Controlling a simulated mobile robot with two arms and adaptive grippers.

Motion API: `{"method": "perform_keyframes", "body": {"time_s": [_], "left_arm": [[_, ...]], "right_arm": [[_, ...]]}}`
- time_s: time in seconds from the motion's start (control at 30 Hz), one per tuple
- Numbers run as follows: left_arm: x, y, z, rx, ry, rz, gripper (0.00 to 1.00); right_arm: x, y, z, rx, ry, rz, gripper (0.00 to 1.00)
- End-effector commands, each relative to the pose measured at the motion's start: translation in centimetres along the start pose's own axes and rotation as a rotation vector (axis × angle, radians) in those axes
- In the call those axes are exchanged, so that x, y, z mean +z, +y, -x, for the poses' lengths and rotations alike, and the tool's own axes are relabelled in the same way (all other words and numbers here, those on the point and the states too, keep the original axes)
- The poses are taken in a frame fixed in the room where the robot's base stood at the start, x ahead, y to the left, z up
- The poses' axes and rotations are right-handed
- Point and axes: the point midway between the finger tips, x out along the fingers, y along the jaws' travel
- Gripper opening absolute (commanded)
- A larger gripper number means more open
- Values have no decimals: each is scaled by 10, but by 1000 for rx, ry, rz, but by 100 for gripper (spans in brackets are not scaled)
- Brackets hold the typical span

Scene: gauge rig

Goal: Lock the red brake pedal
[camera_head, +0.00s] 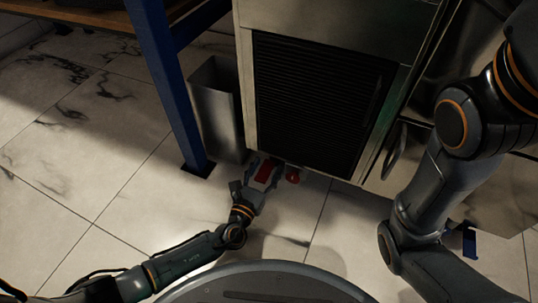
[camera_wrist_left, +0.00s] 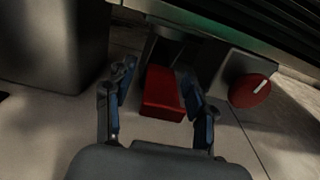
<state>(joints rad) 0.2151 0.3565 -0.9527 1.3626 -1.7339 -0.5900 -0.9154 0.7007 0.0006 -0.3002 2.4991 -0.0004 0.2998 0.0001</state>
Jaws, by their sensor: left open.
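The red brake pedal (camera_head: 265,172) is low at the foot of a metal cabinet in the head view. In the left wrist view it is a red block (camera_wrist_left: 163,93) in the middle. My left gripper (camera_head: 259,181) is open and low over the floor at the pedal. In the left wrist view its two fingers (camera_wrist_left: 157,85) stand one on each side of the pedal, which lies between them. I cannot tell whether they touch it.
A round red knob (camera_head: 293,175) with a white mark (camera_wrist_left: 249,90) sits just right of the pedal. The cabinet with a dark slatted front (camera_head: 318,100) rises behind. A grey bin (camera_head: 217,110) and a blue post (camera_head: 172,85) stand to the left. The tiled floor at left is clear.

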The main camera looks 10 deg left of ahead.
Motion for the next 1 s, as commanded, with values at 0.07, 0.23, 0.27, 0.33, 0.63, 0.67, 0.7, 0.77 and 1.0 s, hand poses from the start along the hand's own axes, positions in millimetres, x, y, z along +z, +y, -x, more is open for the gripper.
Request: {"method": "perform_keyframes", "body": {"time_s": [0.07,0.23,0.27,0.33,0.63,0.67,0.7,0.77,1.0], "left_arm": [[0,-2,1,-1,1,1,55],[0,-2,1,-1,1,1,55],[0,-2,1,-1,0,1,55],[0,-2,0,-1,0,1,51],[0,-2,0,-1,0,1,0],[0,-2,0,-1,0,1,0],[0,-2,0,-1,0,1,0],[0,-2,0,0,-1,1,0],[-4,0,-2,9,-81,-4,0]], "right_arm": [[0,0,0,0,0,0,40],[0,0,0,0,0,0,40],[0,0,0,0,1,0,40],[-1,0,0,0,2,0,40],[-1,0,0,0,3,0,40],[-1,0,0,0,3,0,40],[-1,0,0,0,3,0,40],[-1,0,0,0,3,0,40],[-1,0,0,0,2,0,40]]}}
